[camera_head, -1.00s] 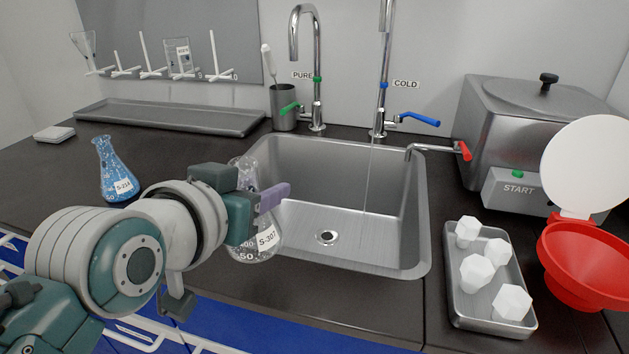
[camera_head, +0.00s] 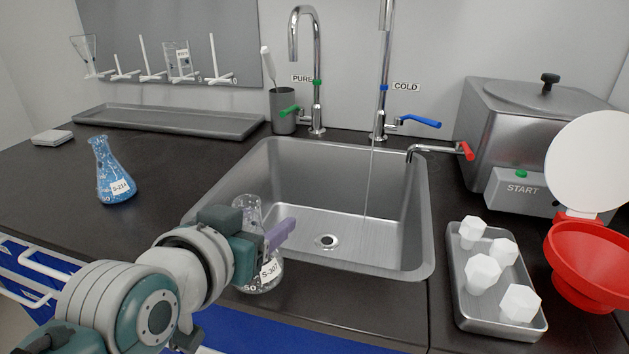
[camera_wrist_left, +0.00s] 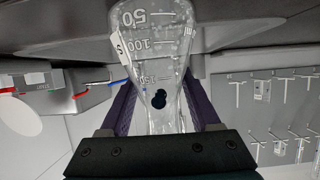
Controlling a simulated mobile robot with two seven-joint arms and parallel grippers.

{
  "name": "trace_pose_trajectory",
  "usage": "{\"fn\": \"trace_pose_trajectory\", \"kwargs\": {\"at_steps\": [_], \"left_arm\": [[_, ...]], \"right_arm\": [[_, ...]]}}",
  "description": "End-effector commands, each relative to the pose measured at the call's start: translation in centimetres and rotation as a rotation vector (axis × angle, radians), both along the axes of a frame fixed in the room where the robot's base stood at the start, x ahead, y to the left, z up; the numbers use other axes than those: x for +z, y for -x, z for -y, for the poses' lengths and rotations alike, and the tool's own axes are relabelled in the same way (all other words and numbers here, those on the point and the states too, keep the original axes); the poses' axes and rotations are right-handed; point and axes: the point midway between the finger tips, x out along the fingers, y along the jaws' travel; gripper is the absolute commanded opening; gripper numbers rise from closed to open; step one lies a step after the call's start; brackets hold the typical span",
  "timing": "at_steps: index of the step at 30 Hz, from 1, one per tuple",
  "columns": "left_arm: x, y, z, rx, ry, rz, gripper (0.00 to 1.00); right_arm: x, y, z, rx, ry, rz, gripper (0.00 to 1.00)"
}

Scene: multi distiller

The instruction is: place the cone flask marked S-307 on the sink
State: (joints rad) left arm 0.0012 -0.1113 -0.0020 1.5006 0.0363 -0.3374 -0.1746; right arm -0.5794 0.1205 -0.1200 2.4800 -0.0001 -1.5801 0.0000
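The clear cone flask marked S-307 (camera_head: 262,280) is upright at the near-left rim of the steel sink (camera_head: 424,235). My left gripper (camera_head: 272,240) is around its neck from the left, with a purple finger on the near side. In the left wrist view, the flask (camera_wrist_left: 155,45) has its neck between the two purple fingers (camera_wrist_left: 163,110), which look closed on it. The gripper hides part of the flask in the head view. I cannot tell whether its base touches the counter. My right gripper is not in view.
A blue-filled flask marked S-214 (camera_head: 112,175) stands on the counter at left. Two taps (camera_head: 316,80) (camera_head: 383,85) rise behind the sink; a thin stream falls from the cold one.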

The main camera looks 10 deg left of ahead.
Motion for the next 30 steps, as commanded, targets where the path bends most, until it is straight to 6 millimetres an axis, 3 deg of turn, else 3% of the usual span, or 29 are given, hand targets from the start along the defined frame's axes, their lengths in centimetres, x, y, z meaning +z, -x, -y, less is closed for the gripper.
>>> {"fn": "trace_pose_trajectory", "kwargs": {"at_steps": [3, 14, 30], "left_arm": [[0.0, 0.0, 0.0, 0.0, 0.0, 0.0, 0.77], [0.6, 0.6, 0.0, 0.0, 0.0, -0.003, 0.77], [4.5, 9.9, -0.6, -0.001, 0.0, -0.003, 0.77]], "right_arm": [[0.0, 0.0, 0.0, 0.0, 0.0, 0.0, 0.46], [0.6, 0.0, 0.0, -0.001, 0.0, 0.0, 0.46], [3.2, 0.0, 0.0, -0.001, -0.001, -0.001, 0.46]]}}
